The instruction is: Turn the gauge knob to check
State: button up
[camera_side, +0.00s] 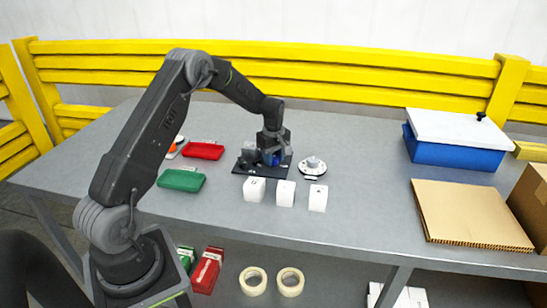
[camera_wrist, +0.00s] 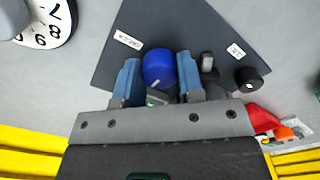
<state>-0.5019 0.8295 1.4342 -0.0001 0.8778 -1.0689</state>
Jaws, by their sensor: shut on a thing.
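A blue gauge knob (camera_wrist: 158,66) with a small pale mark stands on a dark panel (camera_wrist: 200,30). My gripper (camera_wrist: 159,76) has its two blue-grey fingers on either side of the knob, shut on it. In the side view my gripper (camera_side: 272,152) reaches down over the panel (camera_side: 243,169), and the blue knob shows only partly under it. The panel also bears a black knob (camera_wrist: 247,78), a small grey switch (camera_wrist: 207,62) and two white labels. The label text is too small to read surely.
A white round dial (camera_side: 313,166) stands right of the panel. Several white lettered blocks (camera_side: 285,193) stand in front. Green (camera_side: 181,181) and red (camera_side: 204,150) trays lie to the left. Cardboard (camera_side: 468,213) and a blue box with a white lid (camera_side: 455,150) are at the right.

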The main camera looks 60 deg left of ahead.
jog(key=m, duration=0.4)
jog(key=shift+m, duration=0.4)
jog(key=m, duration=0.4)
jog(key=shift+m, duration=0.3)
jog(key=m, duration=0.4)
jog(key=shift+m, duration=2.2)
jog(key=o, duration=0.9)
jog(key=shift+r, duration=0.1)
